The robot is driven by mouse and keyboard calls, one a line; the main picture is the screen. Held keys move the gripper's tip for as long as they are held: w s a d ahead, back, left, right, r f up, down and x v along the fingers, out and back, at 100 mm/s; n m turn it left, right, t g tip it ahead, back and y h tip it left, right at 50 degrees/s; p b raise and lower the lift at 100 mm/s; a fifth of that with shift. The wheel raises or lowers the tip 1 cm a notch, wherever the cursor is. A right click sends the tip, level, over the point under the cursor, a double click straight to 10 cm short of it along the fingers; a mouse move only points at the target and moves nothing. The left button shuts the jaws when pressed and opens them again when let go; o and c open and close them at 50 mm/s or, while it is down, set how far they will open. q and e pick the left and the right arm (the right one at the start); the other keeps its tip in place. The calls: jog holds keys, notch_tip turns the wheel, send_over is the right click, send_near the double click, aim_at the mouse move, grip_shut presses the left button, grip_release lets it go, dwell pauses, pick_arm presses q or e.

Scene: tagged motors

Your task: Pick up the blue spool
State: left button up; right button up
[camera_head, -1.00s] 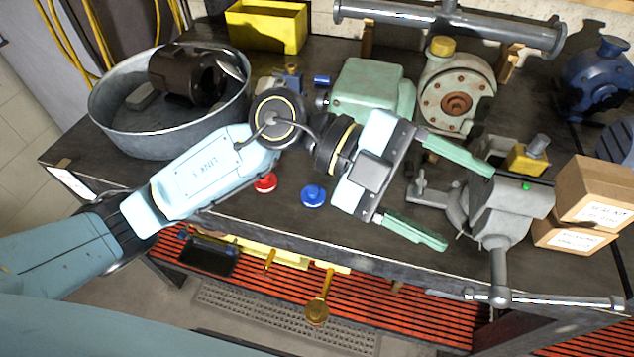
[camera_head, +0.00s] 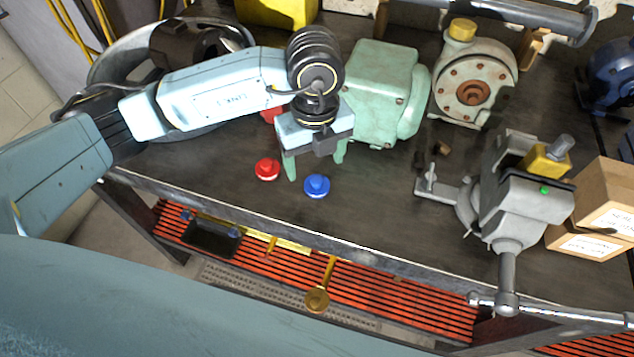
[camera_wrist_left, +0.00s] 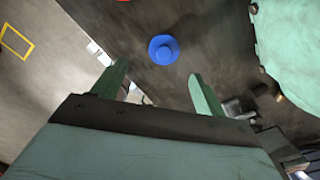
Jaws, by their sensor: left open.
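The blue spool (camera_head: 317,186) stands on the dark bench top near its front edge. In the left wrist view the blue spool (camera_wrist_left: 163,50) lies ahead of the fingertips, between their lines. My left gripper (camera_head: 315,168) is open and empty, pointing down just behind and above the spool. Its two green fingers also show in the left wrist view (camera_wrist_left: 158,72), apart from the spool. My right gripper is in neither current view.
A red spool (camera_head: 267,169) stands just left of the blue one, with another red thing (camera_head: 271,114) partly hidden behind my arm. A green motor housing (camera_head: 377,95) is close behind the gripper. A vise (camera_head: 505,195) stands to the right. Bench between is clear.

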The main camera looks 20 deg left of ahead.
aim_at(317, 180)
pick_arm(q)
jog(key=f, duration=0.6)
jog(key=shift+w+f, duration=0.3)
jog(key=shift+w, duration=0.1)
jog(key=c, duration=0.9)
